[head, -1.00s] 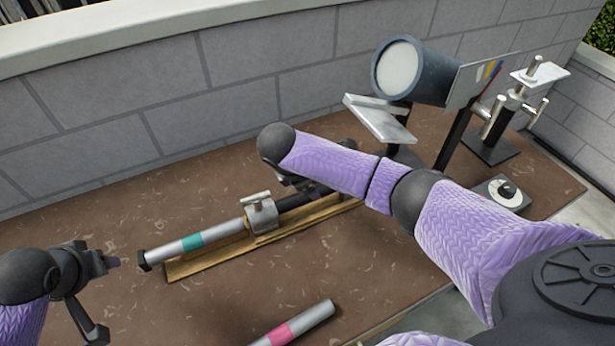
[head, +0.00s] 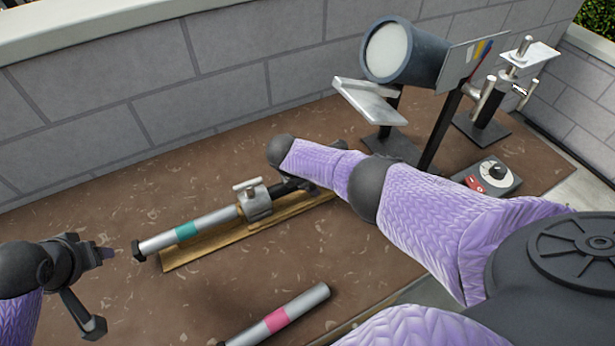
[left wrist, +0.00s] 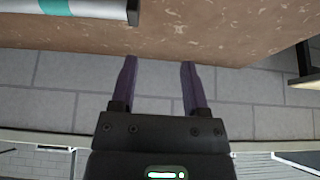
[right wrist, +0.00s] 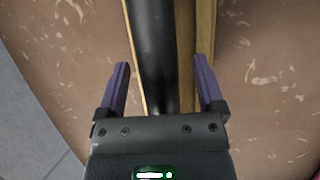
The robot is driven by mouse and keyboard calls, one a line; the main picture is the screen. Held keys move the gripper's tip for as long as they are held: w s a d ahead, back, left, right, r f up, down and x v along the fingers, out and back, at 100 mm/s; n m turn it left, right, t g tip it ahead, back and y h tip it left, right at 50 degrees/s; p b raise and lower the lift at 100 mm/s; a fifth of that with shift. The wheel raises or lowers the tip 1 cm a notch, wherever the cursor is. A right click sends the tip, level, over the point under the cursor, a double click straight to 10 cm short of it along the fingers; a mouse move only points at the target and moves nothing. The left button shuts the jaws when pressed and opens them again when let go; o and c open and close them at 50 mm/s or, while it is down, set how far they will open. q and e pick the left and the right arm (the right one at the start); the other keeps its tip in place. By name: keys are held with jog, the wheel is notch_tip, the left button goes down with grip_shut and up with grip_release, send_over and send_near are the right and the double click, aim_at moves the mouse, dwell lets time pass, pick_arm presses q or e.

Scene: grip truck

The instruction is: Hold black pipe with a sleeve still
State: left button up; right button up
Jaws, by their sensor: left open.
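The black pipe (head: 292,187) lies in a wooden cradle (head: 200,254). A metal clamp-like sleeve (head: 254,203) with a T-handle sits around the run between the black pipe and a silver tube (head: 158,242) with a teal band. My right gripper is mostly hidden by my arm in the head view. In the right wrist view my right gripper (right wrist: 161,66) is open, its fingers on either side of the black pipe with gaps at both sides. My left gripper (head: 107,253) is open and empty beside the silver tube's black-capped end; that end shows in the left wrist view (left wrist: 131,12).
A second silver tube with a pink band (head: 300,304) lies near the front edge. A dark lamp-like drum (head: 425,52), a stand with a plate (head: 495,90) and a dial box (head: 490,174) stand at the back right. A block wall (head: 120,90) runs behind.

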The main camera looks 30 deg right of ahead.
grip_shut()
